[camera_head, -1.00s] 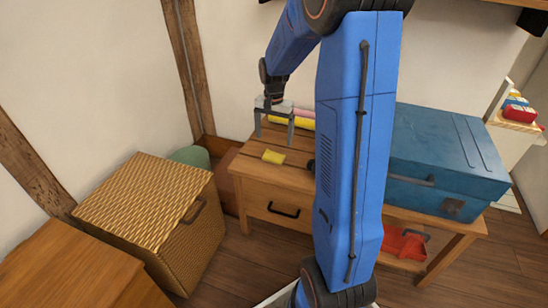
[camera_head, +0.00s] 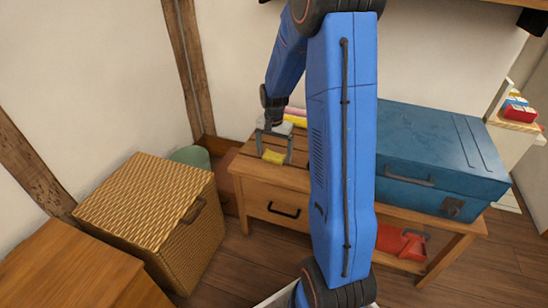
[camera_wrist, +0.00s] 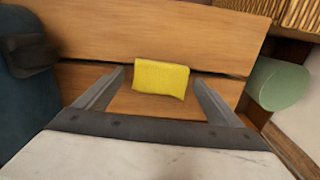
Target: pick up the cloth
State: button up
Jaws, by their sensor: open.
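The cloth (camera_head: 273,157) is a small yellow folded piece lying on the wooden bench top (camera_head: 247,168), near its left end. My gripper (camera_head: 273,160) is open, pointing down over the cloth, with one finger on each side of it in the head view. In the wrist view the cloth (camera_wrist: 161,77) lies between and just beyond the two spread fingertips (camera_wrist: 158,74). I see no contact between the fingers and the cloth. How high the fingertips are above the bench is hard to tell.
A blue case (camera_head: 435,158) stands on the bench to the right. Pink and yellow rolls (camera_head: 295,116) lie behind the gripper. A wicker box (camera_head: 150,205) stands to the left on the floor, with a green rounded object (camera_head: 190,156) behind it. A red item (camera_head: 400,242) is below.

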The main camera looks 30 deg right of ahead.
aim_at(274, 153)
jog(key=shift+c, duration=0.3)
jog(key=c, duration=1.1)
jog(key=shift+o, duration=0.2)
jog(key=shift+r, duration=0.15)
notch_tip(274, 153, up, 10)
jog(key=shift+o, duration=0.9)
jog(key=shift+c, duration=0.4)
